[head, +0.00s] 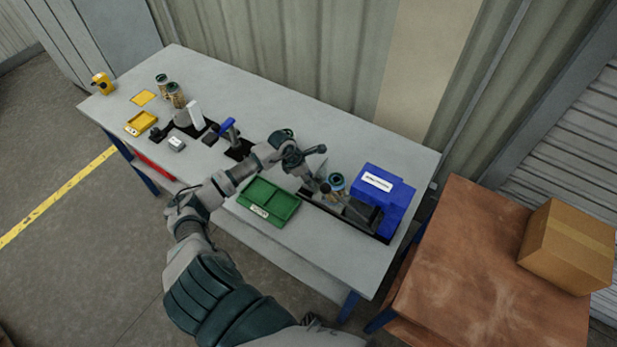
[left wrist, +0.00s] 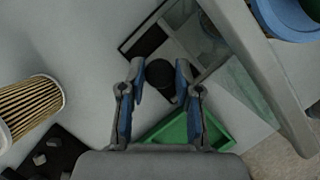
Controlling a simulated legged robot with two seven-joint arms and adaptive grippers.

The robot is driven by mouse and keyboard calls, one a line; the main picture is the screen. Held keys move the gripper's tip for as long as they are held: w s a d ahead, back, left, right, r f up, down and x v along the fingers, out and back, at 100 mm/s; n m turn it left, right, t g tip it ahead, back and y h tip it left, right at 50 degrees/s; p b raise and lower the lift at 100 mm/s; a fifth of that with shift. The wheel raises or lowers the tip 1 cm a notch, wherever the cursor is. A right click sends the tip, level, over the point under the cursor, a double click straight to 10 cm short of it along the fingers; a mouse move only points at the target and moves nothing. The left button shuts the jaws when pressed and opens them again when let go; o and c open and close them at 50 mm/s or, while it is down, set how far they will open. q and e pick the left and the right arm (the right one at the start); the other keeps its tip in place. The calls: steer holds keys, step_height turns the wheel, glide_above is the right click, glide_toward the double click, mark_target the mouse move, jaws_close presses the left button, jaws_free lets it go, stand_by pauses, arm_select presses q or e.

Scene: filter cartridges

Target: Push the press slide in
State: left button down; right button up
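The blue press (head: 385,199) with a white label stands at the right end of the grey table. Its grey slide (head: 350,210) sticks out to the left, with a round dark knob (head: 325,188) at its outer end. In the left wrist view the knob (left wrist: 160,75) appears between the two blue-padded fingertips. My left gripper (head: 314,167) is open, just left of the knob; I cannot tell whether it touches it. My right gripper is out of view.
A green tray (head: 268,203) lies at the table's front edge under my left arm. A yellow tray (head: 141,123), two cartridges (head: 176,96) and a blue-handled device (head: 228,128) stand farther left. A brown table with a cardboard box (head: 568,246) is at the right.

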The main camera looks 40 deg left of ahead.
mark_target(316, 174)
arm_select(q)
steer(key=shift+s+f, duration=0.1)
steer(key=shift+a, duration=0.2)
steer(key=shift+d+f, duration=0.1)
steer(key=shift+d, duration=0.1)
steer(key=d, duration=0.8)
steer(key=shift+w+f, duration=0.15)
steer(key=shift+w, duration=0.1)
steer(key=shift+d, duration=0.35)
steer(key=c, duration=1.1)
jaws_free()
steer(key=shift+a, duration=0.45)
steer(key=shift+w+a, duration=0.1)
steer(key=v, duration=1.2)
steer(key=shift+a+f, duration=0.1)
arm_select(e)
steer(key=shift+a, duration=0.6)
